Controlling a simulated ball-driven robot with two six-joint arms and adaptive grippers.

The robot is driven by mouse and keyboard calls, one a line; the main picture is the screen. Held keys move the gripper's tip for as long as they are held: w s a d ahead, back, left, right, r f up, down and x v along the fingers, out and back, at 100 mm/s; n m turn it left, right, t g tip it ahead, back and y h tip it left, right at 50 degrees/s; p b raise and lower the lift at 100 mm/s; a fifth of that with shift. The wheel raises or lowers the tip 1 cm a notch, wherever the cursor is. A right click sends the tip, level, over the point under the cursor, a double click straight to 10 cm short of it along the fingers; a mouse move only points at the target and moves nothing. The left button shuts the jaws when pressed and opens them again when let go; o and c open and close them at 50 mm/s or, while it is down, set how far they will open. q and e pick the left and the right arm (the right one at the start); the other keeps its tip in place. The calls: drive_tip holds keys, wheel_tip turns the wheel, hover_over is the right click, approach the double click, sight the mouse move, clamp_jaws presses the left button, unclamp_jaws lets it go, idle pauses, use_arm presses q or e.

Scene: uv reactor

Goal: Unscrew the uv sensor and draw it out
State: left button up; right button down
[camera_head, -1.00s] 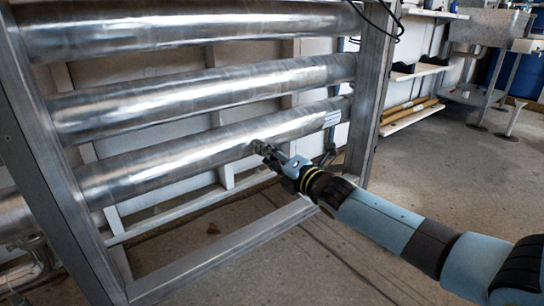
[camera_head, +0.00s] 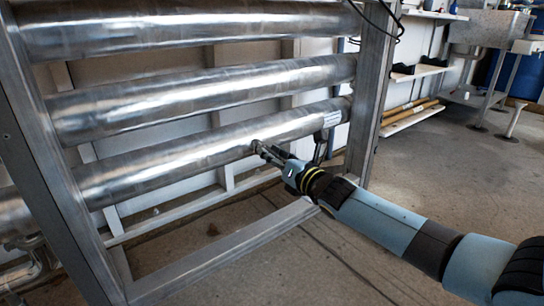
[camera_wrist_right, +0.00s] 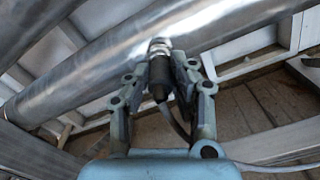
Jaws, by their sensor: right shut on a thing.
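The uv sensor (camera_wrist_right: 160,72) is a black cylinder with a shiny metal collar, seen in the right wrist view. Its collar end meets the underside of the lowest steel tube (camera_head: 215,145); I cannot tell how far it is threaded in. A dark cable (camera_wrist_right: 176,122) hangs from its lower end. My right gripper (camera_head: 262,150) is at this tube, and its fingers (camera_wrist_right: 161,73) stand on both sides of the sensor, shut on it. In the head view the sensor is too small and covered to make out. My left gripper is not in view.
More steel tubes (camera_head: 200,90) run above in a metal frame. The frame's right post (camera_head: 371,95) stands just beyond my gripper and its bottom rail (camera_head: 225,255) lies below. A thin black cable (camera_head: 385,28) hangs at the upper right.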

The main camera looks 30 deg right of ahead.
drive_tip(key=shift+f, duration=0.1)
drive_tip(key=n, duration=0.5)
drive_tip(key=c, duration=1.1)
unclamp_jaws()
drive_tip(key=shift+o, duration=0.2)
